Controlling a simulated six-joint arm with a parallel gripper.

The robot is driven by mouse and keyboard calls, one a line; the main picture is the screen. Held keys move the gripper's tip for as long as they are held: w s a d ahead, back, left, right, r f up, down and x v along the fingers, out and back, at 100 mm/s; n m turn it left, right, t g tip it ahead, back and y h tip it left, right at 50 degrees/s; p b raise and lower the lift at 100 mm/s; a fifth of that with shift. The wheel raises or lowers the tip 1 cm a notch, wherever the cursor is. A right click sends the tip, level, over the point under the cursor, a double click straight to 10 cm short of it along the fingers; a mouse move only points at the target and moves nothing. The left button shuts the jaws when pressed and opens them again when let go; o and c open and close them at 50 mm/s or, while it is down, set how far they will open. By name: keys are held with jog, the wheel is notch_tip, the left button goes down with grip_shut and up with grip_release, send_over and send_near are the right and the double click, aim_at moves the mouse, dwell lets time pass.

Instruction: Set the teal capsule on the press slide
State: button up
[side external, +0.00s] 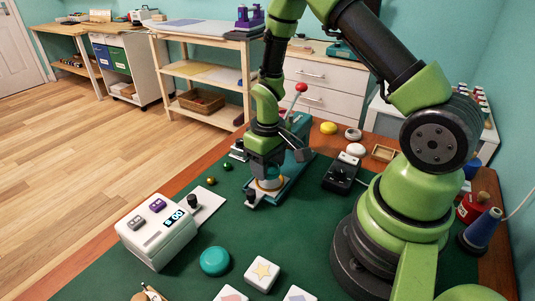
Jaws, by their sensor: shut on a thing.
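My gripper (265,198) points down over the near end of the teal press (298,138), which has a red-knobbed lever. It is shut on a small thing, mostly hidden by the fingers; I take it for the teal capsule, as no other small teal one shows. A pale round part with an orange rim sits right at the fingers, at the press's near end, where I take the slide to be. I cannot tell whether the held thing touches it.
A white box with a display (158,232) stands at left. A teal disc (215,262) and a star tile (262,273) lie in front. A green ball (228,167) and a gold ball (211,181) lie left of the press. A black device (342,173) stands right of it.

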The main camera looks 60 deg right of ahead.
jog(key=shift+f, duration=0.55)
jog(key=shift+f, duration=0.5)
dwell(0.9)
jog(key=o, duration=0.6)
jog(key=shift+o, duration=0.2)
notch_tip(320, 180, up, 11)
dwell(0.6)
